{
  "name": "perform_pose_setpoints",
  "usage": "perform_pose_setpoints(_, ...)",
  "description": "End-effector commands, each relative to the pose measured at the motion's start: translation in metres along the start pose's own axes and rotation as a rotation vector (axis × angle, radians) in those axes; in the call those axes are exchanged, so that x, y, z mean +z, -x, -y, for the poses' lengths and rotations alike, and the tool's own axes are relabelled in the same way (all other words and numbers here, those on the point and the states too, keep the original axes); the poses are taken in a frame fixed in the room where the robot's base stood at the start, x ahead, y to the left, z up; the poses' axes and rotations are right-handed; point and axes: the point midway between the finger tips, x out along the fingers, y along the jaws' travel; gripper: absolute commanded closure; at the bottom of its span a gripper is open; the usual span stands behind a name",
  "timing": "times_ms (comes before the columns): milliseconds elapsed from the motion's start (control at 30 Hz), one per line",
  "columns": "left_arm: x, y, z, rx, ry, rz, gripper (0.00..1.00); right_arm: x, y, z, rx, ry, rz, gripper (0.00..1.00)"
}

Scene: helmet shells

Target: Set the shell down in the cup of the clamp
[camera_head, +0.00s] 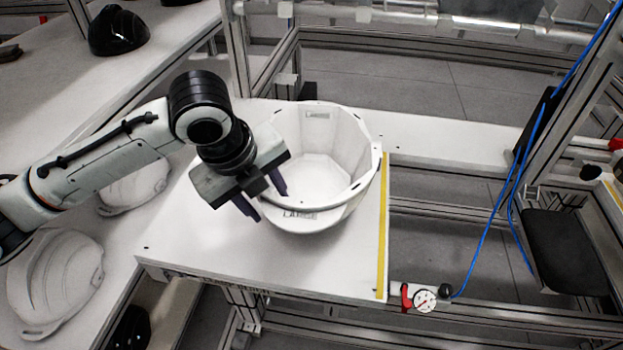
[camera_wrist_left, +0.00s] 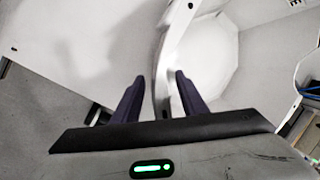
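My left gripper (camera_head: 270,206) is open and empty at the left front rim of a white many-sided bin (camera_head: 308,222) that stands on the white table. In the left wrist view the bin's rim (camera_wrist_left: 162,84) passes between the two dark, parted fingers (camera_wrist_left: 160,98), with clear gaps beside it. The bin's inside looks white and I see no separate shell in it. Two white helmet shells lie on the left bench, a near one (camera_head: 55,283) and a farther one (camera_head: 135,192) partly behind my arm. I cannot make out the clamp's cup for certain. My right gripper is out of view.
A yellow strip (camera_head: 383,230) runs along the table's right edge. Beyond it are a gauge (camera_head: 425,300) with a red lever, hanging blue hoses (camera_head: 487,235) and a black pad (camera_head: 565,252). A dark helmet (camera_head: 118,30) sits at the back left. The table front is clear.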

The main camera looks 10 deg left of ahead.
Motion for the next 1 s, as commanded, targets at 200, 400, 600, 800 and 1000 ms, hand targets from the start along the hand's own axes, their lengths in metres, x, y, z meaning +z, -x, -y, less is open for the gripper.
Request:
perform_pose_setpoints(200, 0.000, 0.000, 0.000, 0.000, 0.000, 0.000, 0.68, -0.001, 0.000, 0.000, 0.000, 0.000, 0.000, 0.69)
perform_pose_setpoints(400, 0.000, 0.001, 0.000, -0.001, 0.000, 0.000, 1.00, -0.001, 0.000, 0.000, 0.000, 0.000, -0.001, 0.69)
perform_pose_setpoints(600, 0.001, 0.002, 0.002, -0.006, 0.000, 0.002, 1.00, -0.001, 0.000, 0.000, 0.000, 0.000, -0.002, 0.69)
perform_pose_setpoints(800, 0.002, 0.008, 0.004, -0.007, 0.000, 0.003, 1.00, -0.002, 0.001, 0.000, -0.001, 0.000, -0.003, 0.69)
perform_pose_setpoints(1000, 0.007, 0.042, 0.015, -0.010, -0.001, 0.003, 1.00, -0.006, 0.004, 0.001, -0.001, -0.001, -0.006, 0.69)
